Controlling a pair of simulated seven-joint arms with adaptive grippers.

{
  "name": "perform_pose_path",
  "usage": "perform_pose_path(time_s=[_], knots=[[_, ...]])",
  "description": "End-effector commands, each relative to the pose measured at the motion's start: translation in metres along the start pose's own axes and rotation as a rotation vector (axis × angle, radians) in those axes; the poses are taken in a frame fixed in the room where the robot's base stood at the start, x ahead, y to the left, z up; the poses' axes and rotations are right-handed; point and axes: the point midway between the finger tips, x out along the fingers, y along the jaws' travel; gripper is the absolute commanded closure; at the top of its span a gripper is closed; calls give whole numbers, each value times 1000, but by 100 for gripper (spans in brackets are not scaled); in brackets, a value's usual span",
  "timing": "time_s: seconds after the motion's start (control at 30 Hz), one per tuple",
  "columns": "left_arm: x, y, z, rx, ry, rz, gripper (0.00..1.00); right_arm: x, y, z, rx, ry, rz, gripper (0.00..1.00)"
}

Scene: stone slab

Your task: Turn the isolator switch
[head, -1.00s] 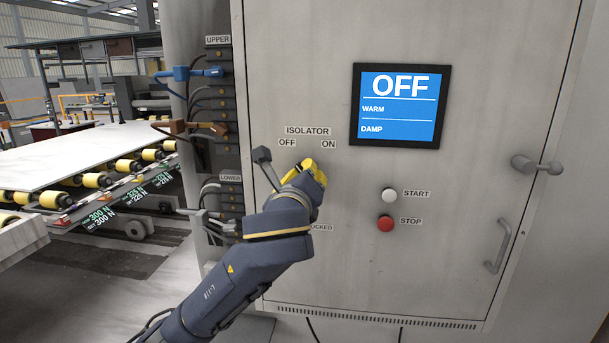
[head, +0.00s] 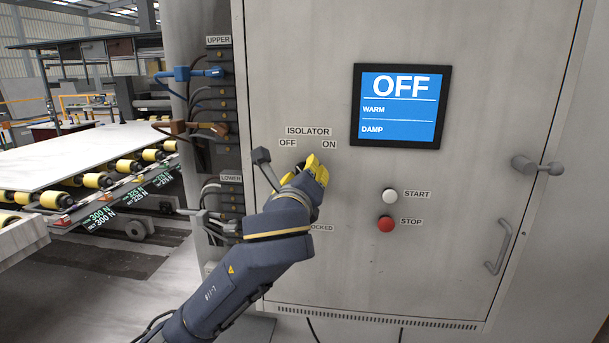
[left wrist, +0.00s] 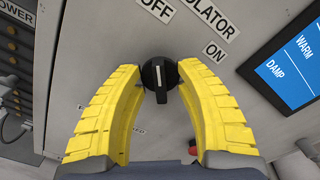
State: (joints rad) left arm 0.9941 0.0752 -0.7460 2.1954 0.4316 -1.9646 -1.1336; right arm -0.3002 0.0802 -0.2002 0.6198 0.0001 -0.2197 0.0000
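The isolator switch is a round black knob (left wrist: 160,74) with a white line on the grey cabinet's front. In the left wrist view its line stands nearly upright, toward the OFF label (left wrist: 157,8) rather than the ON label (left wrist: 216,51). My left gripper (head: 311,166) has yellow fingers; in the left wrist view (left wrist: 162,68) they stand apart, one on each side of the knob. I cannot tell whether they touch it. In the head view my gripper hides the knob. The screen (head: 399,106) reads OFF, WARM, DAMP. My right gripper is not in view.
A partly hidden label ending in "OCKED" (head: 321,228) is below. Cables and connectors (head: 190,73) line the cabinet's left side.

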Motion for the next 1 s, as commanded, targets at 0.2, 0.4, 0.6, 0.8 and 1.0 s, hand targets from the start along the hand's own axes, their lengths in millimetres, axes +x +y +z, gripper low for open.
perform_pose_path(time_s=[0.2, 0.4, 0.6, 0.8, 1.0], knots=[[-15, -1, -1, -1, 1, -2, 66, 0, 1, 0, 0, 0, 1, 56], [-43, -1, -1, -3, 2, -3, 66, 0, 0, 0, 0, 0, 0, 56], [-65, -1, 0, -3, 1, -3, 66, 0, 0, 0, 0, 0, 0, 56], [-74, 0, 0, -1, 0, 0, 66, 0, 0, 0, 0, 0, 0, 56], [-75, 0, 0, 0, 0, 0, 66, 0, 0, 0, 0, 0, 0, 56]])
